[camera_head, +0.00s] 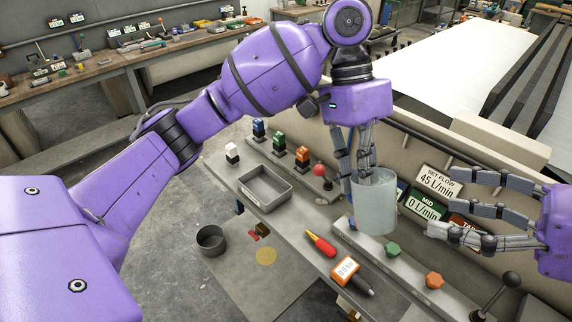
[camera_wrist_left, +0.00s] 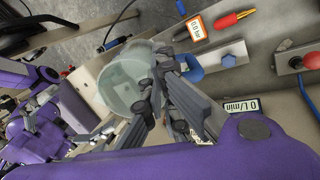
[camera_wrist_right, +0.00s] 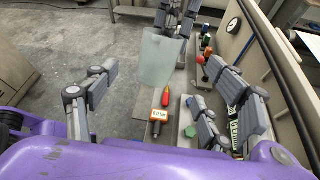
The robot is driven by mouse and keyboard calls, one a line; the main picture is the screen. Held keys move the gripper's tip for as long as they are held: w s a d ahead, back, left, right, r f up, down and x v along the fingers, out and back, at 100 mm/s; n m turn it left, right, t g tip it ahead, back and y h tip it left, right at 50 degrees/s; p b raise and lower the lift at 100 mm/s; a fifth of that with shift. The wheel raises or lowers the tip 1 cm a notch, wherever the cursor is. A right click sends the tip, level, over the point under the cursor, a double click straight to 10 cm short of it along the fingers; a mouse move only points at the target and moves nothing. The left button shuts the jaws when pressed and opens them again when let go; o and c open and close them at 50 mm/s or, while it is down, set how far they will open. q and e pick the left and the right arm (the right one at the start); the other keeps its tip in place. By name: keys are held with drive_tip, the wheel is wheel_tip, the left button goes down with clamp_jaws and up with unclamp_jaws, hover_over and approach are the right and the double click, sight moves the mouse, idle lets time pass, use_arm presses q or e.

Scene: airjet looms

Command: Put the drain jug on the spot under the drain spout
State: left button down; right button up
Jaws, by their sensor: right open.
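The drain jug (camera_head: 376,205) is a translucent, pale blue-green cup. My left gripper (camera_head: 362,170) is shut on its wall near the rim and holds it upright above the bench. The left wrist view shows the fingers against the jug (camera_wrist_left: 125,80). My right gripper (camera_head: 435,205) is open and empty, just right of the jug, its fingers pointing toward it. The jug also shows ahead in the right wrist view (camera_wrist_right: 157,60). A round yellow spot (camera_head: 266,256) lies on the low grey plate below the bench edge. A small brown fitting (camera_head: 262,229) is above it; I cannot tell if it is the spout.
A dark open can (camera_head: 211,240) stands left of the yellow spot. A black-knobbed lever (camera_head: 510,280) stands at lower right.

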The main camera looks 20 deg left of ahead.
sight(393, 198)
drive_tip(key=x, duration=1.1)
drive_tip(key=shift+a+f, duration=0.2)
drive_tip(key=shift+a, duration=0.1)
drive_tip(key=shift+s, duration=0.1)
drive_tip(key=c, duration=1)
drive_tip(key=o, duration=1)
drive_tip(key=shift+s+a, duration=0.1)
drive_tip(key=shift+d+r, duration=0.15)
drive_tip(key=shift+d, duration=0.4)
drive_tip(key=v, duration=1.1)
drive_tip(key=shift+r, duration=0.15)
